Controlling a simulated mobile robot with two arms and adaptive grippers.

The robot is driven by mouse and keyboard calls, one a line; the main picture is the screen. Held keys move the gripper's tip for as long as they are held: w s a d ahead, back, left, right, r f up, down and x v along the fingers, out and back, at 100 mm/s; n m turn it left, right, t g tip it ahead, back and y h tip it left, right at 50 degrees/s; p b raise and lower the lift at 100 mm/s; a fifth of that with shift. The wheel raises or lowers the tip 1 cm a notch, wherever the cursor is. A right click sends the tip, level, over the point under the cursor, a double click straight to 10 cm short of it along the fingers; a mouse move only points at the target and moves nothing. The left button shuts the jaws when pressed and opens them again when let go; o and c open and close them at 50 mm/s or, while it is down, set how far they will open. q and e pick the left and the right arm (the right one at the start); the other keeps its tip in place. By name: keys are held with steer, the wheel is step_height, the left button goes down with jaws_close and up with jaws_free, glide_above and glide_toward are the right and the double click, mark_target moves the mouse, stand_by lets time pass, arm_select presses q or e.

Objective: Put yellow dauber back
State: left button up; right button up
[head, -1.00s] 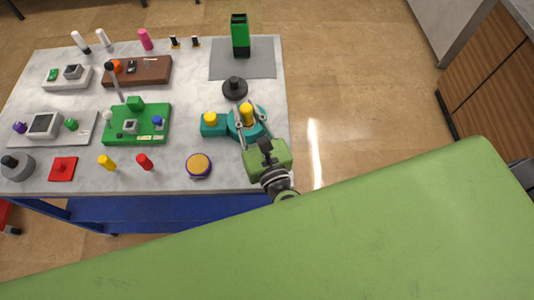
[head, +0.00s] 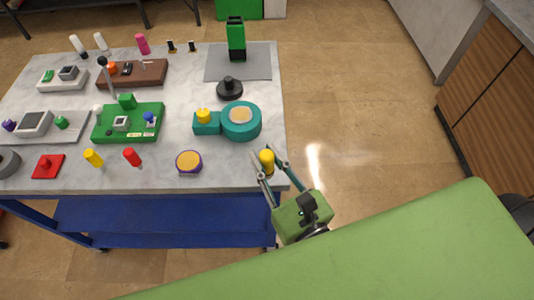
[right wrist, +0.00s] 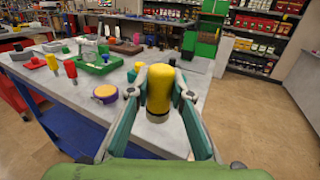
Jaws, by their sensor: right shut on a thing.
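The yellow dauber (head: 267,158) is a yellow cylinder with a dark lower end. My right gripper (head: 263,164) is shut on it and holds it upright at the table's right front edge. In the right wrist view the yellow dauber (right wrist: 160,88) stands between the two fingers. The teal pump (head: 240,134) stands behind it on the table, with a pale round top and a yellow knob on its side block. My left gripper is not in view.
A purple jar with an orange top (head: 189,161), a red peg (head: 132,157) and another yellow peg (head: 93,158) stand along the table's front. A black knob-shaped part (head: 229,90) is behind the pump. The table (head: 225,174) is bare between jar and dauber.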

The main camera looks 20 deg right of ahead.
steer(key=w, duration=0.1)
steer(key=w+f, duration=0.1)
steer(key=shift+w+d, duration=0.3)
steer(key=shift+d, duration=0.1)
steer(key=w+f+b, duration=0.1)
steer(key=f, duration=0.1)
steer(key=w+d+f+b, duration=0.1)
steer(key=w+f, duration=0.1)
steer(key=w+f+b, duration=0.1)
steer(key=f, duration=0.1)
steer(key=shift+w+d+b, duration=0.3)
steer(key=shift+w, duration=0.05)
steer(key=f+b, duration=0.3)
steer(key=shift+w+d+f, duration=0.1)
steer(key=shift+w+f, duration=0.15)
steer(key=shift+f+b, duration=0.15)
steer(key=shift+b, duration=0.2)
steer(key=o, duration=1)
